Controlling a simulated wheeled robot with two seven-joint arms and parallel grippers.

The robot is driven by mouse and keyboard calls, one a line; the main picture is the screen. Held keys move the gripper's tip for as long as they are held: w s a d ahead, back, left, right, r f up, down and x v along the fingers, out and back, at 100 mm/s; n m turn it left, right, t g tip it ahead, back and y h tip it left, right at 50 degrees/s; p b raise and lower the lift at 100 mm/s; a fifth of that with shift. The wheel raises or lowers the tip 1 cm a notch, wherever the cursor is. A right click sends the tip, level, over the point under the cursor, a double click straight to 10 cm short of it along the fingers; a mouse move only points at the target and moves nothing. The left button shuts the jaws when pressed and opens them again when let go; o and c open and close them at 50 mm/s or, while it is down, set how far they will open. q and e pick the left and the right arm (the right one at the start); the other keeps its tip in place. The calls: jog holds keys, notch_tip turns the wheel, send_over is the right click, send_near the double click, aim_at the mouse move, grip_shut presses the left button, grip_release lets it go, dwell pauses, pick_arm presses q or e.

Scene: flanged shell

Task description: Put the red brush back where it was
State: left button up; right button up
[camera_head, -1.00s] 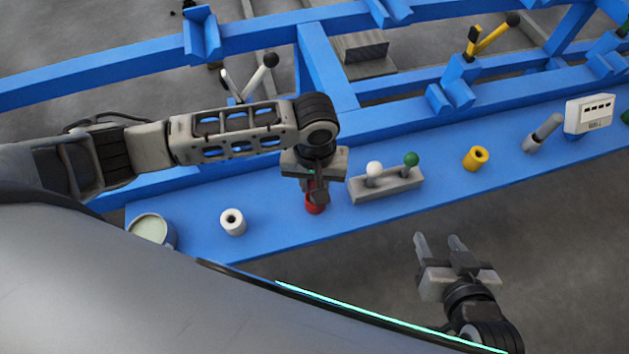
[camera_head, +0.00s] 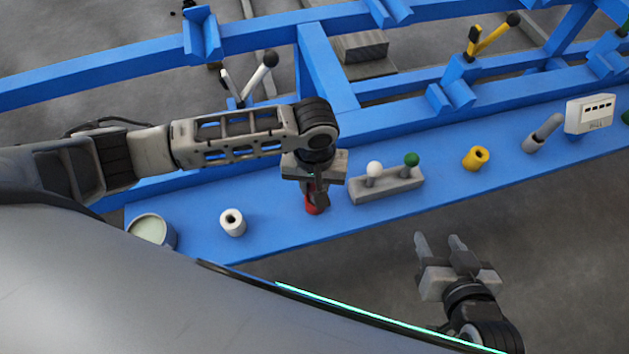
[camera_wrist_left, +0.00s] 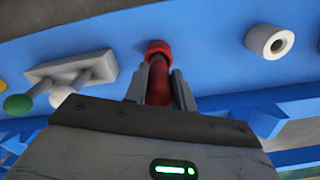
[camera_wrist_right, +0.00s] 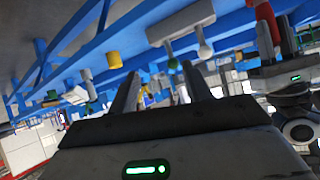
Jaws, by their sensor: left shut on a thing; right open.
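My left gripper (camera_head: 314,200) is over the blue shelf, pointing down and shut on the red brush (camera_head: 315,207). In the left wrist view the red brush (camera_wrist_left: 158,82) stands between the two fingers, with a wider red end (camera_wrist_left: 158,48) against the blue shelf in the picture. I cannot tell whether it touches the shelf. Beside it on the right is a grey rack (camera_head: 390,190) holding a white-topped and a green-topped handle. My right gripper (camera_head: 440,246) is open and empty, in front of the shelf over the floor.
On the blue shelf (camera_head: 270,228) stand a white cylinder (camera_head: 233,222) and a pale-topped pot (camera_head: 150,230) to the left. Blue beams (camera_head: 120,77) run behind.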

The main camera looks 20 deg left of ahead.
pick_arm(q)
jog(key=o, duration=1.1)
jog(key=shift+c, duration=0.2)
jog(key=shift+r, duration=0.35)
notch_tip(320, 180, up, 15)
jog(key=p, duration=0.2)
jog(key=shift+w+r+p, duration=0.15)
jog(key=shift+p, duration=0.25)
pick_arm(e)
jog(key=shift+s+d+r, duration=0.1)
jog(key=shift+d+r, duration=0.15)
jog(key=shift+r, duration=0.25)
